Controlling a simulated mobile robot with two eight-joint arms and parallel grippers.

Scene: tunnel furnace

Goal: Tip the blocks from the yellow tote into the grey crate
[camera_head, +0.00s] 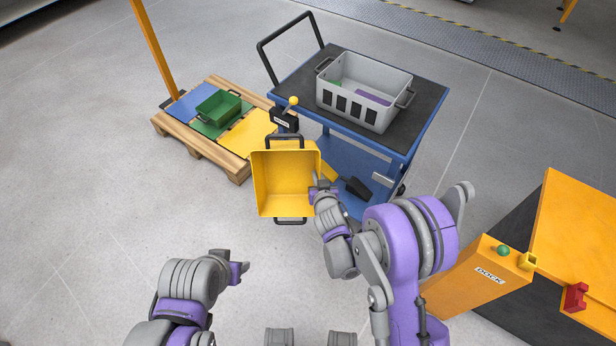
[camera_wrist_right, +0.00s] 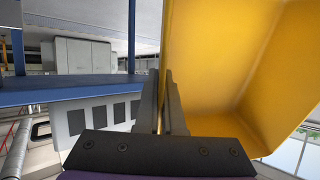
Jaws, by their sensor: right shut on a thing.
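The yellow tote (camera_head: 286,178) hangs in front of the blue cart, its open side facing my head camera. I see no blocks inside it. My right gripper (camera_head: 316,190) is shut on the tote's right wall; in the right wrist view the fingers (camera_wrist_right: 163,105) lie against the yellow tote wall (camera_wrist_right: 205,60). The grey crate (camera_head: 353,112) stands on the cart top, behind and to the right of the tote. A green block (camera_head: 337,83) and purple block (camera_head: 373,98) show inside it. My left gripper (camera_head: 237,264) is low and apart from the tote; its jaw gap is unclear.
The blue cart (camera_head: 428,117) has a dark top and a handle at its left. A pallet (camera_head: 196,142) with coloured mats and a green tray (camera_head: 218,108) lies left of it. An orange dock (camera_head: 476,287) stands at right. The floor at left is clear.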

